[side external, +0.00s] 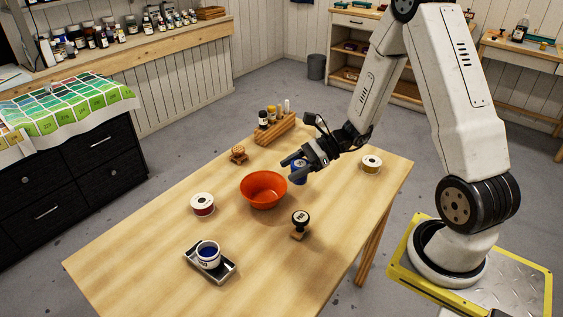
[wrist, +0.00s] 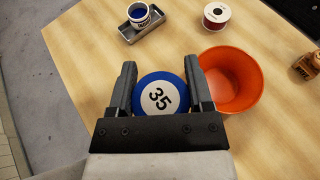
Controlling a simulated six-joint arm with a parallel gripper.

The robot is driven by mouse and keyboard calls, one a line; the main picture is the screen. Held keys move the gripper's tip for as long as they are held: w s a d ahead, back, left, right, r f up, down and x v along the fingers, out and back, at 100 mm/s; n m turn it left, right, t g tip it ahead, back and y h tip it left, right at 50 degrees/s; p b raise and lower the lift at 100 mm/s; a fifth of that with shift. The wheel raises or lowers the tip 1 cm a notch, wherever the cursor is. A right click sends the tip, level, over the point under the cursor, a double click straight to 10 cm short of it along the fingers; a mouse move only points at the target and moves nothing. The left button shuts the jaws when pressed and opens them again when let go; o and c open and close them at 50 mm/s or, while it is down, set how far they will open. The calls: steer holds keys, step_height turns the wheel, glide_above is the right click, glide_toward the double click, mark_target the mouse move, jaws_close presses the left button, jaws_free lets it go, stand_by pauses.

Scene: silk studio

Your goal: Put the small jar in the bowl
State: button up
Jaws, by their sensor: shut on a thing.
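The orange bowl (side external: 264,189) stands upright on the table and looks empty. In the wrist view the bowl (wrist: 232,80) lies just right of the right finger.
The near left table area is clear.

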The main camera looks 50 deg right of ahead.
steer(key=w+d+f, duration=0.1)
steer(key=w+f, duration=0.6)
steer(key=w, duration=0.2)
steer(key=shift+w+f, duration=0.3)
steer(key=shift+w, duration=0.05)
steer(key=shift+w+d+f, duration=0.1)
steer(key=shift+w+f, duration=0.05)
steer(key=shift+f, duration=0.8)
steer(key=shift+w+f, duration=0.1)
steer(key=shift+f, duration=0.8)
steer(key=shift+f, duration=0.6)
steer(key=o, duration=1.3)
